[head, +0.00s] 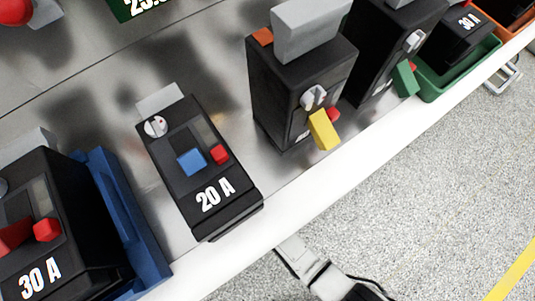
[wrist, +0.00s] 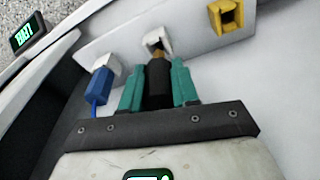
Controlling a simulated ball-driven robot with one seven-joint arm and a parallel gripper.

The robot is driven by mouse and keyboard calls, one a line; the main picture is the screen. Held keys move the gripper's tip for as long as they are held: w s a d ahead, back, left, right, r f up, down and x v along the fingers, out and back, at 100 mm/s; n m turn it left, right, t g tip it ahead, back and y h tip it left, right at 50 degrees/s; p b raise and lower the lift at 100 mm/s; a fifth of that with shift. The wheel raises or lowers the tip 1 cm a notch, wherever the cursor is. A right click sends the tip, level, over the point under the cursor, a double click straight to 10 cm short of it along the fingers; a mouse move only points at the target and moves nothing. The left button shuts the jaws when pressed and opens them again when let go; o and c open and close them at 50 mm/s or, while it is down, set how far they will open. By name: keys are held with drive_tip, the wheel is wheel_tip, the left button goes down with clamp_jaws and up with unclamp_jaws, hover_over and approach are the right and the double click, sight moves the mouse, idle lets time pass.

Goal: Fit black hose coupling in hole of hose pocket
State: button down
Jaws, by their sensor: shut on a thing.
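In the wrist view, my gripper (wrist: 157,75) has two teal fingers shut on the black hose coupling (wrist: 157,84), one finger on each side. The coupling points away from me, with a brass-coloured tip at its far end. The tip is at the opening of a white square hose pocket (wrist: 155,39) on a pale panel. I cannot tell how far the tip is inside the hole. The gripper and coupling are not clearly visible in the head view.
In the wrist view, a blue coupling (wrist: 98,84) sits at a white pocket on the left, and a yellow square pocket (wrist: 226,17) is on the right. In the head view, a 20 A breaker (head: 203,165) and other breakers stand on a metal bench (head: 60,105).

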drive_tip(key=shift+f+b, duration=0.7)
drive_tip(key=shift+f, duration=0.1)
drive_tip(key=c, duration=0.8)
unclamp_jaws()
drive_tip(key=shift+r, duration=0.1)
drive_tip(key=r+p, duration=0.1)
drive_tip(key=r, duration=0.2)
drive_tip(key=s+r+p, duration=0.1)
drive_tip(key=r, duration=0.3)
drive_tip(key=r+p, duration=0.2)
drive_tip(key=r, duration=0.1)
drive_tip(key=shift+s+d+r, duration=0.25)
drive_tip(key=shift+r, duration=0.05)
